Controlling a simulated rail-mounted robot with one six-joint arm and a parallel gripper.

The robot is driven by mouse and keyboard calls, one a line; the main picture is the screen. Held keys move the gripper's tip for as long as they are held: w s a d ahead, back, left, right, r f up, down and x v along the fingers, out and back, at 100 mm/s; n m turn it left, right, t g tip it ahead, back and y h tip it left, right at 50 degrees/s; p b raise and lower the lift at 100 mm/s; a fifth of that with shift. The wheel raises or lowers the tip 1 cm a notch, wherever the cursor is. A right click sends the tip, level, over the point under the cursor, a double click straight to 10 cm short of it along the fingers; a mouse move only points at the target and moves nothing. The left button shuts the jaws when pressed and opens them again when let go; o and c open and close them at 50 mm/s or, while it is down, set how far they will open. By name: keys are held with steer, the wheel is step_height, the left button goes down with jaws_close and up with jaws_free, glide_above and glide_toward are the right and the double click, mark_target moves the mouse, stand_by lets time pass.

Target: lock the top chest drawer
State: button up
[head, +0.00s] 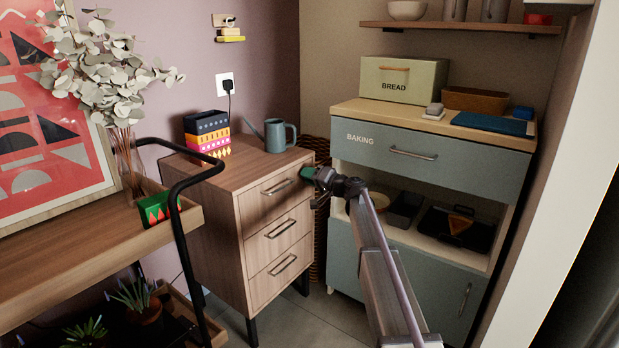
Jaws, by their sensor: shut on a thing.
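The wooden chest (223,215) stands in the middle of the head view on dark legs, with three drawers. Its top drawer (256,205) has a dark bar handle (277,186) and looks closed. My gripper (312,175) is at the upper right corner of the top drawer's front. It is shut on a small green object (306,172), perhaps a key's head. The gripper and the green object hide that corner, so no lock shows. I cannot tell whether the green object touches the drawer front or is in it.
A blue-grey baking cabinet (430,160) stands close on the right, with a wicker basket (319,225) between. A black-framed cart (75,245) stands at left front.

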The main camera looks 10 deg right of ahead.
steer(key=m, duration=0.6)
steer(key=shift+m, duration=0.3)
stand_by(0.4)
steer(key=o, duration=0.9)
steer(key=v, duration=1)
steer(key=shift+s+d, duration=0.25)
steer(key=shift+s, duration=0.05)
